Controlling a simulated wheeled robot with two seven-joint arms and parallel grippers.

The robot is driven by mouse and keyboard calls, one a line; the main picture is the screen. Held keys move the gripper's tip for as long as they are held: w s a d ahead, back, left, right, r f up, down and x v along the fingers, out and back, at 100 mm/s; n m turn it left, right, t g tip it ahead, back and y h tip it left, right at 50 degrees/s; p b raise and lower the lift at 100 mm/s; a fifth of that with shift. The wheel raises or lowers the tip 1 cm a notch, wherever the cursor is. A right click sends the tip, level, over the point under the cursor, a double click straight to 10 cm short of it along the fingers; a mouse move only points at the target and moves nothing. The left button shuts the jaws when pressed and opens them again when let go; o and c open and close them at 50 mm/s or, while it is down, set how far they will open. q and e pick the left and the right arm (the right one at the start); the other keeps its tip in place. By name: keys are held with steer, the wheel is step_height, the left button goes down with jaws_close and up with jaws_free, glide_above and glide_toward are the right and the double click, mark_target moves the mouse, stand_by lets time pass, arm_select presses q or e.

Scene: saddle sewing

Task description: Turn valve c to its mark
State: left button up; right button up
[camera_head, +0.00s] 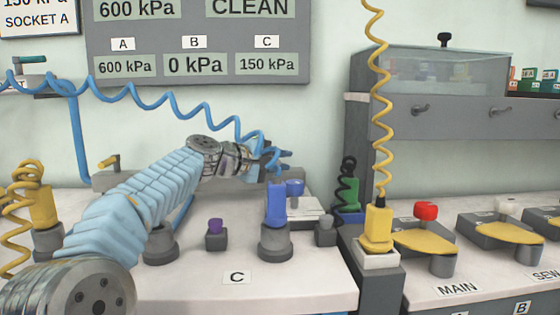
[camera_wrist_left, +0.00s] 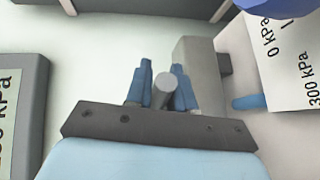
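My left arm reaches across the bench to the grey manifold bar (camera_head: 110,181) on the wall. My left gripper (camera_head: 284,158) is at the bar's right end, below the C readout. In the left wrist view its two blue fingers (camera_wrist_left: 163,85) stand apart, one on each side of a grey round-ended peg (camera_wrist_left: 167,82). I cannot tell whether they press on it, or whether it is the handle of valve c. A grey block (camera_wrist_left: 199,70) with a blue stub (camera_wrist_left: 250,102) is beside the fingers. Valve c itself is mostly hidden in the head view. My right gripper is not in view.
The pressure panel (camera_head: 200,78) reads C 150 kPa. A white scale card (camera_wrist_left: 290,55) shows 0 kPa and 300 kPa. A coiled blue hose (camera_head: 155,103) hangs close by the gripper. A blue plug (camera_head: 277,203) and yellow plug (camera_head: 378,228) stand in front.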

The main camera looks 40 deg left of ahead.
arm_select(q)
jaws_close()
steer(key=shift+f, duration=0.1)
steer(key=shift+s+a+m+g+h, duration=0.15)
steer(key=shift+m+g+h, duration=0.15)
steer(key=shift+m+h, duration=0.3)
steer(key=shift+s+m+g+h+p, duration=0.2)
steer(key=shift+m+g+h+p, duration=0.15)
steer(key=shift+m+h, duration=0.45)
steer(key=shift+s+h, duration=0.15)
steer(key=shift+h, duration=0.45)
steer(key=shift+o, duration=0.9)
jaws_free()
steer(key=shift+s+a, duration=0.1)
